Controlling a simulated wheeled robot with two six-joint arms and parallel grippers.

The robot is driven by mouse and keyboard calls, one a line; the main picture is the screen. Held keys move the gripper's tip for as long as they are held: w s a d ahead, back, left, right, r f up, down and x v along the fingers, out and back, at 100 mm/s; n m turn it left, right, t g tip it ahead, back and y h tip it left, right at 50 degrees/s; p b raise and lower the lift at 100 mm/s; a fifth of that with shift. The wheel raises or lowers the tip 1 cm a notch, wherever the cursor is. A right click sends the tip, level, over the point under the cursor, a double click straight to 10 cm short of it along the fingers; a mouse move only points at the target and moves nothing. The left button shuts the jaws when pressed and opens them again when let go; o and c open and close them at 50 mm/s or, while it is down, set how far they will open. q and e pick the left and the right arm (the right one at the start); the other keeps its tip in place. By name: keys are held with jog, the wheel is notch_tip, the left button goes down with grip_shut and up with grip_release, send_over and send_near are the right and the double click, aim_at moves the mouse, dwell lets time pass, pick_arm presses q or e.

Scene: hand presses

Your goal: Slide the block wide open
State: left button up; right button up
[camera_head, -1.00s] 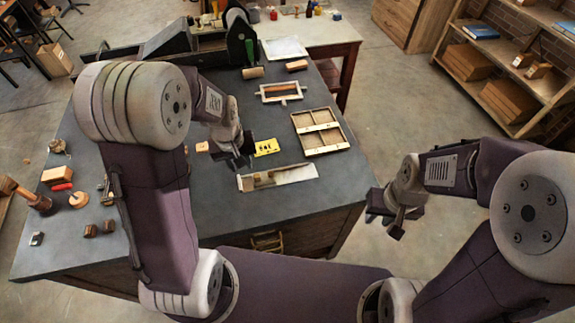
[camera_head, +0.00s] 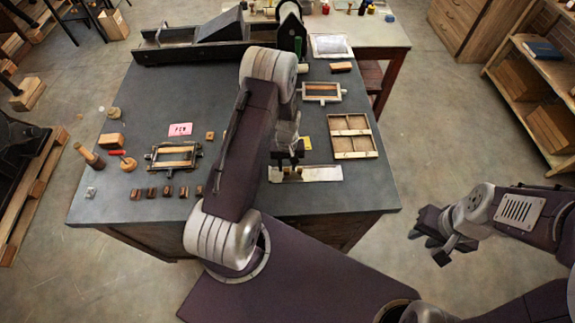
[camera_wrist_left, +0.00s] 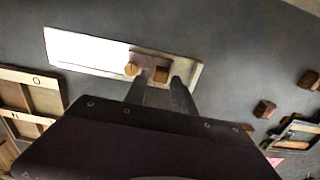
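A pale flat plate (camera_head: 322,173) lies near the table's front edge. In the left wrist view, the plate (camera_wrist_left: 88,52) is bare and bright at its left end. A brownish slide part sits toward its right end, with a round wooden knob (camera_wrist_left: 131,69) and a small square wooden block (camera_wrist_left: 162,74). My left gripper (camera_head: 288,163) points down at the plate's left part in the head view. Its two fingers (camera_wrist_left: 163,82) stand apart, with the square block showing between their tips; contact is unclear. My right gripper (camera_head: 435,246) is open and empty, off the table's right side.
A divided wooden tray (camera_head: 352,137) lies right of the plate, with a wooden frame (camera_head: 322,92) behind it. Several small dark blocks (camera_head: 167,191), a metal frame (camera_head: 174,156) and a pink card (camera_head: 180,129) lie to the left. A long press (camera_head: 195,48) stands at the back.

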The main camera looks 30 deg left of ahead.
pick_arm(q)
jog(key=shift+a+f, duration=0.15)
jog(key=shift+f, duration=0.7)
jog(key=shift+s, duration=0.1)
grip_shut()
dwell(0.7)
